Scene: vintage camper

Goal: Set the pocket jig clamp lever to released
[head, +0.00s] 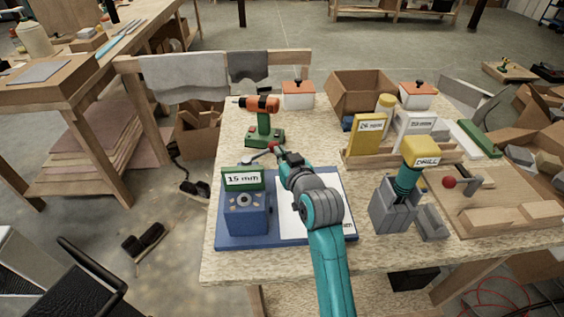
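The pocket jig appears to be the blue block (246,216) on a blue base plate, with a green "15 mm" sign (243,179) on it. A grey lever (258,156) with a small red knob (273,146) shows just behind the sign, slanting up to the right. I take it for the clamp lever; its pivot is hidden. My teal arm reaches over the base plate from the front. My dark gripper (281,156) is at the knob end of the lever. Its fingers are small and partly hidden, so I cannot tell whether they touch the knob or are open.
An orange and green drill (264,122) stands close behind the lever. A white sheet (293,226) lies under my arm. Another red-knobbed clamp (449,182) is farther right. The table's front strip is clear.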

